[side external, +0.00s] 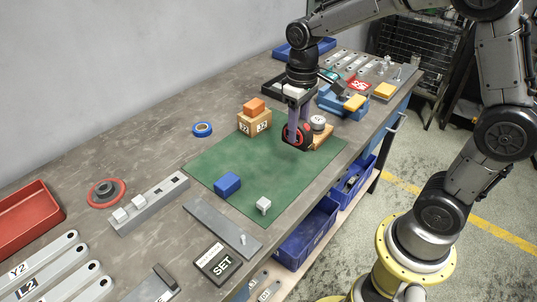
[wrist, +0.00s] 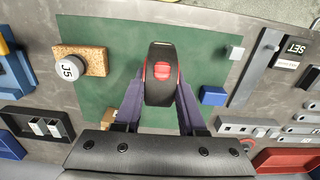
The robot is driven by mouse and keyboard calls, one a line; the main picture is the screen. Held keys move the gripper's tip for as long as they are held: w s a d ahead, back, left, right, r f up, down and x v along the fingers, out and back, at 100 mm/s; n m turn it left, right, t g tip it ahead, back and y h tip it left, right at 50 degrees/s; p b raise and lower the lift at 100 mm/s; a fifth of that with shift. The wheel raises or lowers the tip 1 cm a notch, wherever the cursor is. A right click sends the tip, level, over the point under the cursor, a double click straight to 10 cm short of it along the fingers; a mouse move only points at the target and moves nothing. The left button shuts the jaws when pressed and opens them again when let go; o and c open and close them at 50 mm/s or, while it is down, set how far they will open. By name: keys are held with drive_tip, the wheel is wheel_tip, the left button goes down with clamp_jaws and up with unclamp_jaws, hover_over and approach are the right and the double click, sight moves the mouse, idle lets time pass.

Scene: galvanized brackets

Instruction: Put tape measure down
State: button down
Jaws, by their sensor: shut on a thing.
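The tape measure (wrist: 162,88) is a round black case with a red centre. My gripper (wrist: 160,92) is shut on it, with a purple finger on each side. In the side external view the tape measure (side external: 297,137) hangs from my gripper (side external: 298,125) over the far right part of the green mat (side external: 220,165). It looks just above the mat or touching it; I cannot tell which.
A blue block (side external: 227,184) and a small pale cube (side external: 263,204) lie on the mat's front. The mat's middle is clear.

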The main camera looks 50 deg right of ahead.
sight(310, 129)
drive_tip(key=s, duration=0.2)
drive_tip(key=r, duration=0.1)
drive_tip(key=shift+s+d, duration=0.3)
drive_tip(key=shift+s, duration=0.1)
drive_tip(key=shift+s+d+r, duration=0.1)
drive_tip(key=shift+s+r, duration=0.1)
drive_tip(key=shift+r, duration=0.15)
drive_tip(key=shift+w+d, duration=0.1)
drive_tip(key=shift+w, duration=0.2)
drive_tip(key=w+f, duration=0.3)
drive_tip(key=w, duration=0.1)
drive_tip(key=w+f, duration=0.3)
drive_tip(key=w, duration=0.1)
drive_tip(key=w+d+f, duration=0.1)
drive_tip(key=w+f, duration=0.2)
drive_tip(key=w, duration=0.1)
drive_tip(key=shift+w+d, duration=0.1)
drive_tip(key=shift+w, duration=0.3)
drive_tip(key=shift+w+f, duration=0.15)
drive_tip(key=shift+f, duration=0.75)
drive_tip(key=shift+w+f, duration=0.1)
drive_tip(key=shift+f, duration=0.75)
drive_tip(key=shift+f, duration=0.2)
